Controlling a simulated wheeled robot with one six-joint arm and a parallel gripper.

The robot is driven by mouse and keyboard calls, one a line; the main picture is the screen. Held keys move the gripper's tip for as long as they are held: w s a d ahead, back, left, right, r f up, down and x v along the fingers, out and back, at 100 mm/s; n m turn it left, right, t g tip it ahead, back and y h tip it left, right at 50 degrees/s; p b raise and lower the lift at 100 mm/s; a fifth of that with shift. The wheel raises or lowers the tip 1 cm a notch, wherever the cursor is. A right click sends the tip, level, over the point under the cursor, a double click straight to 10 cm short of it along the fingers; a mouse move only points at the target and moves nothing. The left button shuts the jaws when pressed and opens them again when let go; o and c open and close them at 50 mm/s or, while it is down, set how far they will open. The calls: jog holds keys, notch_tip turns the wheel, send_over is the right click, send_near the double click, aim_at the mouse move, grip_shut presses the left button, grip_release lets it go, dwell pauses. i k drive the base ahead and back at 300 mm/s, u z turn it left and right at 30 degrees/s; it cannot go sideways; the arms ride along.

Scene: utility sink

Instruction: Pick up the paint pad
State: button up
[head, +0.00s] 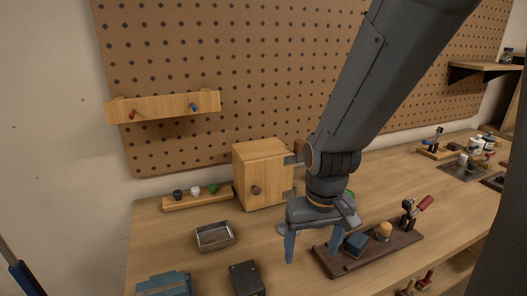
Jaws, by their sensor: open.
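My gripper (312,256) points down over the workbench, with its two blue fingers spread apart and nothing visible between them. A small dark blue block (355,244) sits on a dark wooden board (372,258), just right of the right finger; it may be the paint pad, but I cannot tell for sure. The right finger partly overlaps the board's left part in the picture. I cannot tell how high the fingertips are above the bench.
A wooden box (262,178) with a round knob stands behind my gripper. A metal tray (214,236), a dark block (246,279) and a blue-grey item (166,285) lie to the left. A red-handled clamp (410,215) rises at the board's right end.

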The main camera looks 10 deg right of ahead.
aim_at(383, 235)
jog(key=k, duration=1)
jog(key=z, duration=2.15)
jog(key=i, duration=1.05)
jog(key=u, duration=1.45)
jog(key=i, duration=0.5)
